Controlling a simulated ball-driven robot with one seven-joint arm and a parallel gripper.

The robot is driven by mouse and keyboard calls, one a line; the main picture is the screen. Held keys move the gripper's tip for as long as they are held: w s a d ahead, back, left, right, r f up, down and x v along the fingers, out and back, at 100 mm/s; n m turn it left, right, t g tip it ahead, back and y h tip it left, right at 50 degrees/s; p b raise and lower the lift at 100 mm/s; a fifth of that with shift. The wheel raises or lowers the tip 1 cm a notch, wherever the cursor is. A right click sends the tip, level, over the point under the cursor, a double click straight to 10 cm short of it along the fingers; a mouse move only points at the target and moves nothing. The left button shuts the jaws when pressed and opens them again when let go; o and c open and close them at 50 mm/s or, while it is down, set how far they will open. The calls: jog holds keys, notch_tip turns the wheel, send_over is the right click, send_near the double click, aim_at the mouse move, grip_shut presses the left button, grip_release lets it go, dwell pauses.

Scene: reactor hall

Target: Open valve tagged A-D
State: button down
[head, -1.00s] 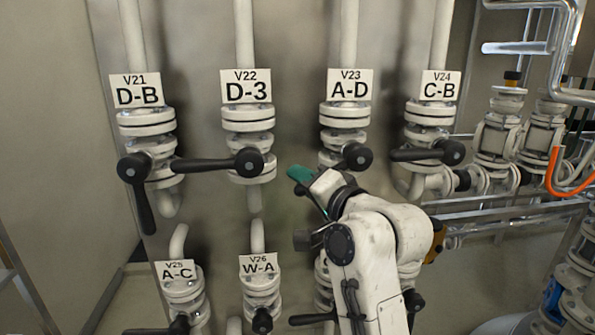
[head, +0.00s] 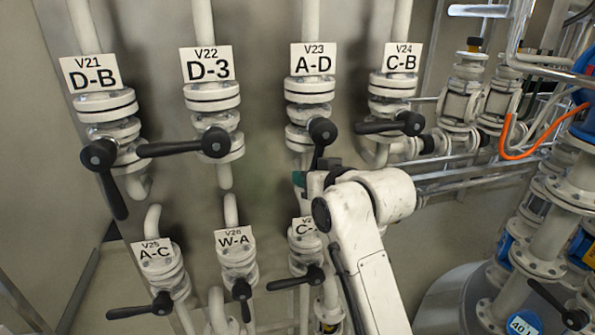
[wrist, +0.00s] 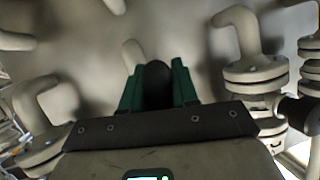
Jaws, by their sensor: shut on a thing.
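The valve tagged A-D (head: 313,59), V23, is third from the left in the upper row of the head view. Its black handle (head: 319,145) hangs almost straight down from the round hub, and its lower end is hidden behind my gripper. My gripper (head: 299,180), with teal fingers, is just below the hub. In the wrist view my gripper (wrist: 156,85) has a finger on each side of the dark, rounded handle (wrist: 156,84) and is shut on it.
Left are D-B (head: 91,73) with its handle down and D-3 (head: 206,65) with its handle leftward. Right is C-B (head: 402,58), handle leftward. Below stand A-C (head: 154,253), W-A (head: 234,238) and a partly hidden C tag (head: 305,227). Pipework fills the right side.

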jog(key=shift+w+d+f+n+h, duration=0.2)
jog(key=shift+d+n+h, duration=0.1)
jog(key=shift+d, duration=0.25)
jog(key=shift+w+d+f+n+h, duration=0.15)
jog(key=shift+d+n+h, duration=0.15)
jog(key=shift+d, duration=0.2)
jog(key=shift+s, duration=0.1)
jog(key=c, duration=1)
grip_release()
jog(key=shift+r, duration=0.15)
jog(key=shift+o, duration=0.2)
jog(key=shift+r, duration=0.1)
jog(key=b+v, duration=0.1)
jog(key=v, duration=0.9)
jog(key=shift+s+d, duration=0.2)
jog(key=shift+s, duration=0.1)
